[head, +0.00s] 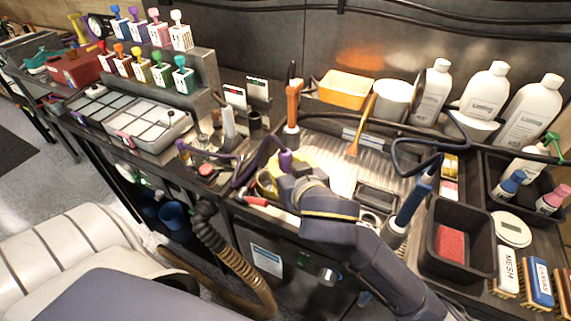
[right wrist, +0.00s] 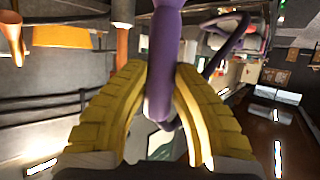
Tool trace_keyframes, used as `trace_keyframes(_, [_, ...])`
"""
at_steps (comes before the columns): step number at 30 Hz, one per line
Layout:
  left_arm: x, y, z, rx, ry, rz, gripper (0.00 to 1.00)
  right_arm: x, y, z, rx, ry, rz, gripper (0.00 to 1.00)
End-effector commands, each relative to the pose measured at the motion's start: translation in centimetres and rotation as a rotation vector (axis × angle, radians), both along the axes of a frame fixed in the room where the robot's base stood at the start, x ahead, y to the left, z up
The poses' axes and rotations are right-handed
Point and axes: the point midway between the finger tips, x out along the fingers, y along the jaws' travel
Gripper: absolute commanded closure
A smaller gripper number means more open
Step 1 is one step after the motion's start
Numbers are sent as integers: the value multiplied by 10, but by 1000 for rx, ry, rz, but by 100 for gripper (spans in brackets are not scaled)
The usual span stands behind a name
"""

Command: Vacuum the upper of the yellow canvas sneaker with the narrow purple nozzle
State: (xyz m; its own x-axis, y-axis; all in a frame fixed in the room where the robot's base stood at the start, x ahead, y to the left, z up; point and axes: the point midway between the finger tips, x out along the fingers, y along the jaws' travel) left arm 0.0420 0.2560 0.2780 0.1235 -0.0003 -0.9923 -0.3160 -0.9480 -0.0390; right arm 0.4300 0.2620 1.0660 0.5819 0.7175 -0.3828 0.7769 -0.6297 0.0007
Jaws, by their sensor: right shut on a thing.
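My right gripper (head: 284,172) is over the front of the bench, left of the metal tray. Its yellow ridged fingers are closed around the purple nozzle (right wrist: 161,70), which runs between them in the right wrist view. In the head view the nozzle's purple tip (head: 285,160) shows beside the yellow fingers. I cannot make out the yellow canvas sneaker; the yellow patches by the gripper look like its fingers, and the arm hides part of the bench there. My left gripper is not in view.
An orange-handled tool (head: 293,101) stands behind the gripper. A yellow bin (head: 345,90) and white bottles (head: 487,90) line the back. A blue-handled tool (head: 413,200) stands at right. A black box (head: 460,234) holds a red block. A brown hose (head: 233,260) hangs in front.

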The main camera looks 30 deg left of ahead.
Motion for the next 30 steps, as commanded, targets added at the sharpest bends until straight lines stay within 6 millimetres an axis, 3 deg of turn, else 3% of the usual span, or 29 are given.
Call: trace_keyframes(30, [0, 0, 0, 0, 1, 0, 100, 4, -24, 0, 1, 1, 0, 100])
